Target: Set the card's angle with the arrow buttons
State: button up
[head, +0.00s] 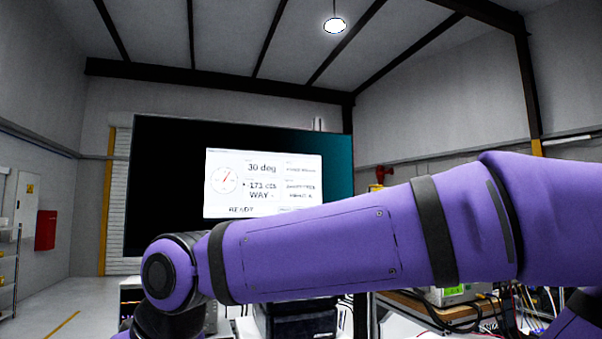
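A large dark screen (170,180) stands in front of me in the head view. A white display window (263,184) on it shows a round dial with a red needle, the text "30 deg", a line that reads about "-171 cts", "WAY -" and "READY". Smaller text at its right is too blurred to read. My purple arm crosses the view from the right and covers the screen's lower right part. My gripper is out of view. I see no card and no arrow buttons.
Dark and grey equipment (295,320) stands below the screen, partly behind my arm. A bench with a light-coloured instrument (455,294) and many loose cables is at the lower right. A red box (45,230) hangs on the left wall. The floor at the left is clear.

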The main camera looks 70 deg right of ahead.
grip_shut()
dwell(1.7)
